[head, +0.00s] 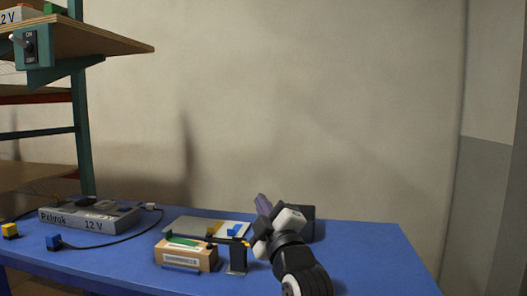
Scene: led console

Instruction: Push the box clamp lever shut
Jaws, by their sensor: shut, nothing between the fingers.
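The cardboard box (186,255) has a white label and a green top patch and sits near the front edge of the blue table. A dark clamp post (238,260) stands at its right side. The clamp lever (232,240), a thin dark bar with yellow on it, shows above the post and the box's right end; its exact angle is too small to tell. My gripper (263,203) is to the right of the box and above the lever in the picture, shut and empty, and apart from the lever. My arm hides part of the table behind it.
A grey panel (200,226) lies behind the box. A dark block (306,224) is behind my arm. The table (370,255) is clear at right.

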